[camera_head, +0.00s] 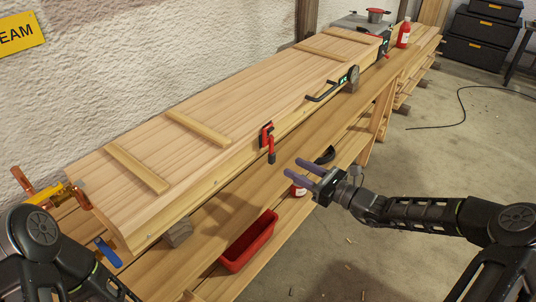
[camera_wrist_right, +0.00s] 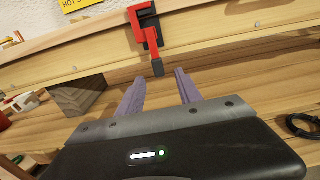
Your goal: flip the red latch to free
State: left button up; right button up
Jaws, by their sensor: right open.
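The red latch (camera_head: 267,141) is fixed on the front face of the long wooden box (camera_head: 222,104), with its lever hanging down. In the right wrist view the latch (camera_wrist_right: 139,22) is at the top middle, and its dark grey lower end (camera_wrist_right: 157,67) points toward my fingers. My right gripper (camera_head: 293,168) is open and empty, to the right of the latch and apart from it. In the right wrist view its two purple fingers (camera_wrist_right: 160,78) are spread just below the lever's end. Only links of my left arm show at the lower left; its gripper is out of view.
A red bin (camera_head: 249,243) sits below the box's front. A black handle (camera_head: 326,92) sticks out farther along the box. A red bottle (camera_head: 404,33) stands at the far end. Open floor lies to the right.

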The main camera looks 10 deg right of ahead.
aim_at(274, 158)
jog(key=shift+s+a, duration=0.1)
jog(key=p+x, duration=0.1)
jog(key=x, duration=0.6)
jog(key=shift+w+a, duration=0.3)
jog(key=shift+c, duration=0.4)
grip_shut()
dwell(1.0)
